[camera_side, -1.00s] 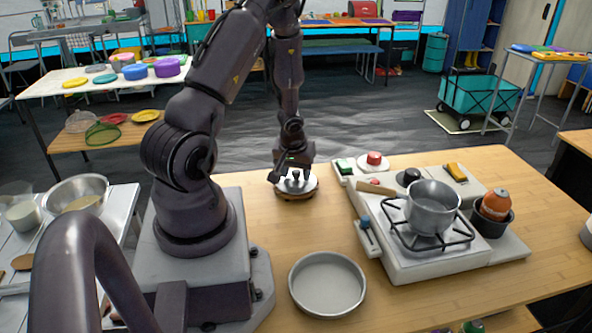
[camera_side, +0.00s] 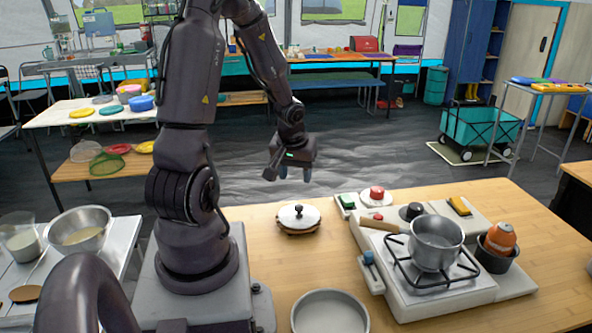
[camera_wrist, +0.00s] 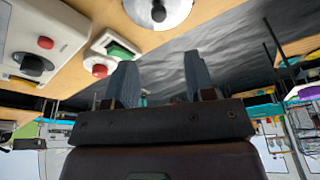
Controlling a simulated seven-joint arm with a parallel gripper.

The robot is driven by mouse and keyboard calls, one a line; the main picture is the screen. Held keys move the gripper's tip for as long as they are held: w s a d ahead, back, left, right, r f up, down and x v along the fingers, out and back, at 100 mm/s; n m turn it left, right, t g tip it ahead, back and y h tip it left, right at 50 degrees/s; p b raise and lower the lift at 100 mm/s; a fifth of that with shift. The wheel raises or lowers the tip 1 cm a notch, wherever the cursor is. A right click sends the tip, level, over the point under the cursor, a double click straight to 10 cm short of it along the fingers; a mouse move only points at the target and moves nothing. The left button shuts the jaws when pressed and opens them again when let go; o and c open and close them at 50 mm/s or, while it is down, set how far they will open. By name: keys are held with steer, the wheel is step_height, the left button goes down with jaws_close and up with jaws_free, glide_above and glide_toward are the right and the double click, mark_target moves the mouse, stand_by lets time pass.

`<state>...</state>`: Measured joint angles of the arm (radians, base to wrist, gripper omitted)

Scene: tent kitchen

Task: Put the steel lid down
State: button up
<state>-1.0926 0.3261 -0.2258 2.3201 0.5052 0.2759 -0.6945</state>
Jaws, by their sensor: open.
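The steel lid (camera_side: 289,219) is a shiny disc with a black knob. In the side view it rests on a round wooden trivet (camera_side: 299,232) on the wooden table, to the left of the stove. My gripper (camera_side: 289,176) is open and empty, raised above and behind the lid, clear of it. In the wrist view the lid (camera_wrist: 172,14) shows at the top edge, partly cut off, beyond my two spread fingers (camera_wrist: 155,88).
A stove (camera_side: 400,290) carries a steel saucepan (camera_side: 436,250) with a wooden handle. An orange-topped dark pot (camera_side: 494,261) stands to its right. A shallow round pan (camera_side: 328,318) sits at the front. The table between lid and pan is clear.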

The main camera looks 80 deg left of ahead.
steer(key=w+d+r+m+t+y, duration=0.1)
steer(key=w+d+r+m, duration=0.15)
steer(key=d+r, duration=0.35)
steer(key=w+d+r+m+t, duration=0.1)
steer(key=w+d+r+m, duration=0.15)
steer(key=d+r, duration=0.35)
steer(key=s+d+r+m+t+h, duration=0.1)
steer(key=s+d+r+m, duration=0.1)
steer(key=d+r+m, duration=0.2)
steer(key=s+d+r+m+t+h, duration=0.1)
steer(key=s+d+r+m+h, duration=0.1)
steer(key=d, duration=0.8)
steer(key=shift+s+d+r+m+h, duration=0.25)
steer(key=shift+s+r+m+h, duration=0.05)
steer(key=shift+s+r+m, duration=0.6)
steer(key=shift+w, duration=0.1)
